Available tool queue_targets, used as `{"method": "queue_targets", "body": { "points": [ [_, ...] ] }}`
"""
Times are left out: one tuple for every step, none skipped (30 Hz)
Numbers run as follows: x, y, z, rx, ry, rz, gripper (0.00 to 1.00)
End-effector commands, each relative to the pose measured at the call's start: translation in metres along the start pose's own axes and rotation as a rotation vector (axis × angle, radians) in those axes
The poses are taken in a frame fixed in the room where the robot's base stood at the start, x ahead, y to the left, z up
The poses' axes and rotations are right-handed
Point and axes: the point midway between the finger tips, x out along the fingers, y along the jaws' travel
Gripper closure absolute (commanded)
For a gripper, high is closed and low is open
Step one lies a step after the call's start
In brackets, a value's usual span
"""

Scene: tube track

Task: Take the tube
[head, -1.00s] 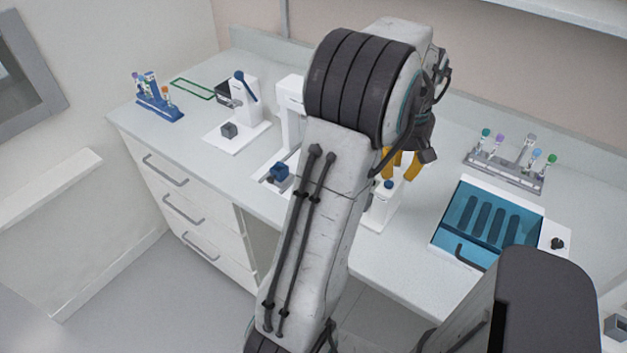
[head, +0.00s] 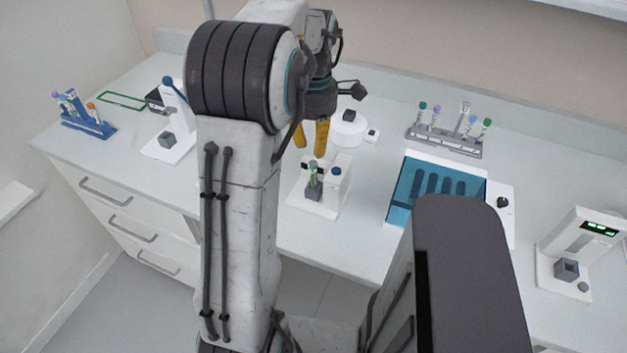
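A single tube (head: 313,176) with a greenish top stands upright in the grey holder block of a small white device (head: 327,204) near the front of the counter. My gripper (head: 310,141) has two yellow fingers pointing down. They appear just above and behind the tube in the picture, spread apart with nothing between them. Other tubes with coloured caps stand in a grey rack (head: 443,146) at the right back and in a blue rack (head: 86,127) at the far left. My arm hides part of the counter left of the gripper.
A blue-lidded box (head: 400,207) stands right of the tube's device. A white device with a green display (head: 590,229) is at the far right. Another with a blue-knobbed lever (head: 168,80) is at the left. A round white device (head: 346,131) sits behind my gripper.

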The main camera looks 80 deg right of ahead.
Motion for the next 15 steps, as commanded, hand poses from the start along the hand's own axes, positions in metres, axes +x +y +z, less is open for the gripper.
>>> {"method": "queue_targets", "body": {
  "points": [
    [0.003, 0.0, 0.0, -0.009, 0.002, -0.002, 0.74],
    [0.005, -0.001, 0.0, -0.013, 0.002, -0.003, 0.74],
    [0.008, -0.001, -0.001, -0.016, 0.003, -0.004, 0.74],
    [0.011, -0.001, 0.0, -0.017, 0.002, -0.003, 0.74],
    [0.013, 0.0, 0.0, -0.017, 0.002, -0.003, 0.74],
    [0.017, -0.001, -0.001, -0.017, 0.003, -0.004, 0.74],
    [0.019, -0.001, -0.001, -0.017, 0.002, -0.003, 0.74],
    [0.02, -0.001, -0.001, -0.016, 0.002, -0.002, 0.74],
    [0.023, -0.001, -0.001, -0.016, 0.002, -0.002, 0.74],
    [0.025, -0.001, -0.001, -0.016, 0.002, -0.003, 0.74],
    [0.028, -0.001, -0.001, -0.015, 0.002, -0.003, 0.74],
    [0.032, -0.002, -0.001, -0.015, 0.003, -0.004, 0.74],
    [0.035, -0.002, -0.001, -0.015, 0.003, -0.004, 0.74],
    [0.039, -0.002, -0.002, -0.015, 0.003, -0.004, 0.74],
    [0.044, -0.002, -0.002, -0.015, 0.003, -0.004, 0.74]
  ]
}}
